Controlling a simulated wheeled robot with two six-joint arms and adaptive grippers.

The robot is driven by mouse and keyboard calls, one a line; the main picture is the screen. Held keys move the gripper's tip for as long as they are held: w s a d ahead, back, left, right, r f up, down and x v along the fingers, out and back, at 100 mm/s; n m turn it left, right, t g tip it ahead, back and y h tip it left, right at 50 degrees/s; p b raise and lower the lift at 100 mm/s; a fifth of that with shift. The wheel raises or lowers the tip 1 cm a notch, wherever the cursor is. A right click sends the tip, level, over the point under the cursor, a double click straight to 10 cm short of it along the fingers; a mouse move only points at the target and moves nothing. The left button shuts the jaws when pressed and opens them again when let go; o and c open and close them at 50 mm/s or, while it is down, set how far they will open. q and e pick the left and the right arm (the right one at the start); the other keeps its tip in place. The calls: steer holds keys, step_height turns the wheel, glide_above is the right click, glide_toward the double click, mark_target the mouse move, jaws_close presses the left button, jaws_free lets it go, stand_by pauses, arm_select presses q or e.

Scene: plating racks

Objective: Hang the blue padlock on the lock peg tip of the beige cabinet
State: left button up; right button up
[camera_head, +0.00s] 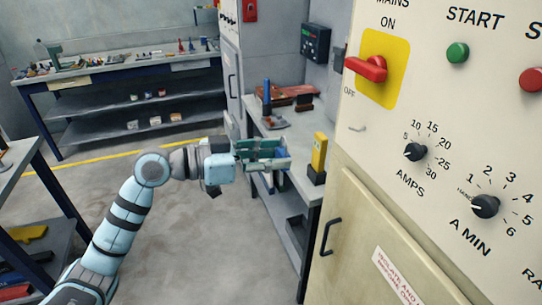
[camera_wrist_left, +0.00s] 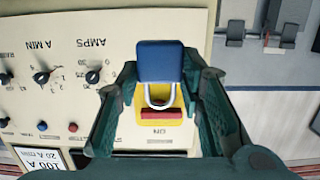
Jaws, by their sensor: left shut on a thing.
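The blue padlock (camera_wrist_left: 160,60) shows in the left wrist view between the two green fingers of my left gripper (camera_head: 268,152), with its silver shackle (camera_wrist_left: 160,98) over the yellow switch plate in that picture. My left gripper is shut on the padlock, and they are in the air left of the beige cabinet (camera_head: 345,205). In the head view the fingers mostly hide the padlock. The lock peg (camera_head: 357,129) is a small pale rod on the cabinet front below the red switch (camera_head: 366,68). The shackle and peg are apart. My right gripper is out of view.
A grey bench (camera_head: 304,190) with a yellow device (camera_head: 319,152) and a blue upright tool (camera_head: 267,95) stands behind my left gripper. Black knobs (camera_head: 416,152) stick out of the cabinet, and a black door handle (camera_head: 328,236) sits lower. Open floor lies left of the bench.

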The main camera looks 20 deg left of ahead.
mark_target(279, 156)
arm_select(q)
steer(key=shift+b+v, duration=1.45)
steer(key=shift+v, duration=0.75)
steer(key=b+v, duration=0.1)
steer(key=b, duration=0.1)
steer(key=b+v, duration=0.1)
steer(key=b, duration=0.2)
steer(key=b+v, duration=0.2)
steer(key=shift+s+f, duration=0.1)
steer(key=shift+f, duration=0.25)
steer(key=shift+d, duration=0.1)
